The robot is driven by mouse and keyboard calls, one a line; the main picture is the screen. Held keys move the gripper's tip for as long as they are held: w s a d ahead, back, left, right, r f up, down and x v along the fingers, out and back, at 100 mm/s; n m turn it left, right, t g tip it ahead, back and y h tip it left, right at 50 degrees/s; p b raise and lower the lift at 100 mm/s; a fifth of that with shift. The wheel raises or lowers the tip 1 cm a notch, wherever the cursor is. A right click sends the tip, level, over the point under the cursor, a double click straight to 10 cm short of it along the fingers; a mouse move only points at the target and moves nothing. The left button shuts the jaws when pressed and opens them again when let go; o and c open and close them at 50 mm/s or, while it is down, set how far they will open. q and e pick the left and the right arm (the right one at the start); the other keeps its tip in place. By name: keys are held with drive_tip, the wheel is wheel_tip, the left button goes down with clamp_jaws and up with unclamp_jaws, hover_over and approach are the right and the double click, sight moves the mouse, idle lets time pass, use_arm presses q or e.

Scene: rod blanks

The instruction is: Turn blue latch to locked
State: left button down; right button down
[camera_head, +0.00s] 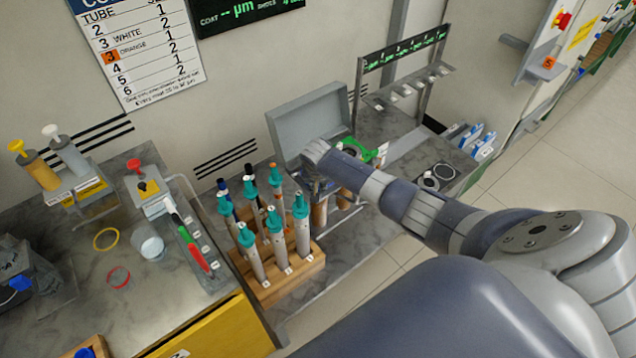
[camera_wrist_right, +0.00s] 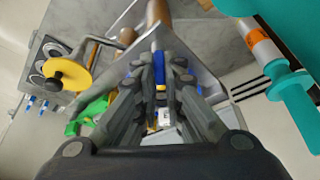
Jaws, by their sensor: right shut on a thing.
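My right gripper (camera_head: 318,184) reaches down in front of the grey open-lidded box (camera_head: 305,122), just right of the teal-capped tubes. In the right wrist view its fingers (camera_wrist_right: 160,82) are closed around a narrow blue piece (camera_wrist_right: 159,64), which looks like the blue latch. A small yellow mark shows low on the blue piece. The fingers hide most of it, so its turn angle cannot be told. In the head view the latch is hidden by the gripper and wrist. My left gripper is not in view.
A wooden rack (camera_head: 266,284) of teal-capped tubes stands close left of the right gripper. A green part (camera_head: 371,154) lies just beyond the wrist. A metal stand (camera_head: 412,85) rises behind. The left bench holds a white cup (camera_head: 152,247) and rings.

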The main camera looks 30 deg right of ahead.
drive_tip(key=shift+f, duration=0.1)
drive_tip(key=c, duration=1.7)
unclamp_jaws()
drive_tip(key=v, duration=1.2)
drive_tip(key=shift+a, duration=0.1)
